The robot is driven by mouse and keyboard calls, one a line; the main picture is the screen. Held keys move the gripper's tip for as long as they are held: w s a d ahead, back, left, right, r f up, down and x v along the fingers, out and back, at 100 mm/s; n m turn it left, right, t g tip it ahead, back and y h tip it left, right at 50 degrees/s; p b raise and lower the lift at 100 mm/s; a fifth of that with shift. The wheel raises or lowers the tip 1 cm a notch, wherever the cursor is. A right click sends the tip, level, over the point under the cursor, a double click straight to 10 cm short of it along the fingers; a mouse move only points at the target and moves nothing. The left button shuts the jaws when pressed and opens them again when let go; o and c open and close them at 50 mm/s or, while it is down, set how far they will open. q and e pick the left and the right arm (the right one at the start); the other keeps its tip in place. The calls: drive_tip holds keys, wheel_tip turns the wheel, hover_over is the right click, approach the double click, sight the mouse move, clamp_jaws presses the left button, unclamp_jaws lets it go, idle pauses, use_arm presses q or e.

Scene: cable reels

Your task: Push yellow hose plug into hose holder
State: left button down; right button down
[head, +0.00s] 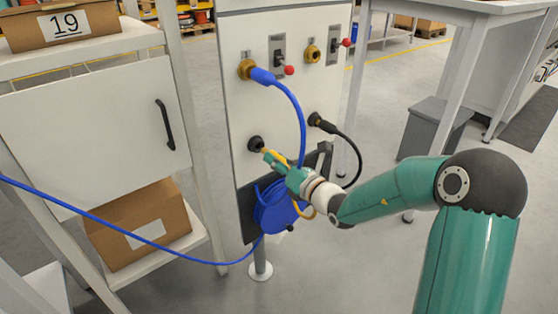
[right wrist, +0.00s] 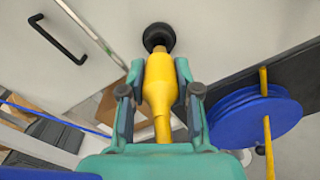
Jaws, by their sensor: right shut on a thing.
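The yellow hose plug (right wrist: 159,84) is between the fingers of my right gripper (right wrist: 157,90), which is shut on it. In the head view my right gripper (head: 279,166) holds the plug (head: 269,154) in front of the lower left of the white panel. The hose holder (head: 256,143) is a black round socket there; it also shows in the right wrist view (right wrist: 158,36). The plug's brass tip points at the socket and overlaps its lower edge. I cannot tell whether the tip is inside it. My left gripper is not in view.
A blue hose plug (head: 262,76) sits in a brass fitting above. A black cable plug (head: 316,120) sits to the right. A blue reel (head: 273,209) hangs below, close to my gripper. A white cabinet (head: 90,130) stands left. Red-knobbed levers (head: 289,70) are higher up.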

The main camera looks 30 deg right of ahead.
drive_tip(key=shift+w+a, duration=0.15)
drive_tip(key=shift+w, duration=1.5)
drive_tip(key=c, duration=0.7)
unclamp_jaws()
drive_tip(key=shift+c, duration=0.2)
drive_tip(key=shift+s, duration=0.15)
